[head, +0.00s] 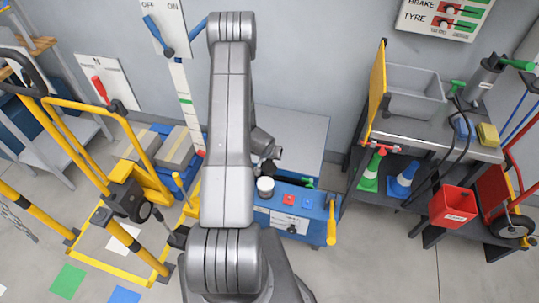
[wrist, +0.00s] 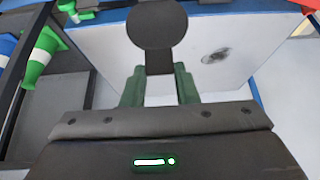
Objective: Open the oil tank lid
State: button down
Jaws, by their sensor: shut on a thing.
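A dark round lid with a short tab (wrist: 158,25) is in the upper middle of the wrist view. My gripper (wrist: 159,85) has its green fingers shut on the tab, one on each side. In the head view, a white cylindrical neck (head: 266,187) stands on the blue machine (head: 319,232), with a small dark part, apparently the lid (head: 268,168), just above it. My arm hides part of the machine and most of the gripper there. I cannot tell how far the lid is tilted from the neck.
The machine's pale top (head: 300,130) lies behind the neck. A green lever (head: 309,183) and a yellow lever (head: 331,222) are to the right. A dark cart with a grey bin (head: 415,92) and cones stands farther right. Yellow rails (head: 90,110) stand at left.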

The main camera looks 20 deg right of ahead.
jog(key=c, duration=1.1)
grip_release()
jog(key=shift+w+d+r, duration=0.15)
jog(key=shift+w+r, duration=0.05)
jog(key=shift+s+f, duration=0.1)
jog(key=p+v, duration=0.2)
jog(key=v, duration=1.2)
jog(key=shift+f, duration=0.1)
